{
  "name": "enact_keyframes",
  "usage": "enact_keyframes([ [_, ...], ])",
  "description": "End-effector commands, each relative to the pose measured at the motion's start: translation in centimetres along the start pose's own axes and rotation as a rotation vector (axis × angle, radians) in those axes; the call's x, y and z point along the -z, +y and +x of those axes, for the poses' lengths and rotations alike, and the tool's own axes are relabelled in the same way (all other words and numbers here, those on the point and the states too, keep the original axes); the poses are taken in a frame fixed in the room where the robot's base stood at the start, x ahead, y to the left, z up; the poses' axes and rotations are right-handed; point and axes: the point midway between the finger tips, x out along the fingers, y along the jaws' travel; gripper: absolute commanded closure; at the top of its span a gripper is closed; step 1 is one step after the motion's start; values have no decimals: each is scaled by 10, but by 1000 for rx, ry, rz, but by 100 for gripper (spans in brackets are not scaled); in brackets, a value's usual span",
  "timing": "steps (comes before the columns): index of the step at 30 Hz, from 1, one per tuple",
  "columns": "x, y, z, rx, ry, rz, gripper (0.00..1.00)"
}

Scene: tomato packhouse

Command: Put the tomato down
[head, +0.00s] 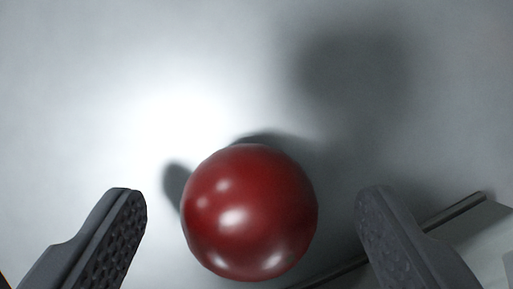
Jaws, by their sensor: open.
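A glossy dark red tomato (249,213) is at the lower middle of the head view. My gripper (250,205) is open, with one dark textured finger on each side of the tomato. There is a visible gap between the tomato and each finger, so neither touches it in this view. The tomato appears to rest on a pale grey surface (90,90), with dark shadow close behind it. Its underside is hidden.
A dark thin edge or bar (455,209) runs diagonally at the lower right, partly hidden behind the right finger and the tomato. The pale surface beyond the tomato is clear, with only a broad shadow at the upper right.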

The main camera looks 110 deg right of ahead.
Motion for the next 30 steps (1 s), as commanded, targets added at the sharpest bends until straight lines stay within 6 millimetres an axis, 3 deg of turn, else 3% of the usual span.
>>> enact_keyframes([
  [3, -1, 0, 14, 1, 0, 2, 28],
  [10, 0, 0, 15, 0, 1, 1, 28],
  [14, 0, 0, 15, 0, 1, 1, 65],
  [15, 0, 0, 14, 0, 1, 1, 69],
  [30, 3, 0, 7, -2, 1, 0, 69],
])
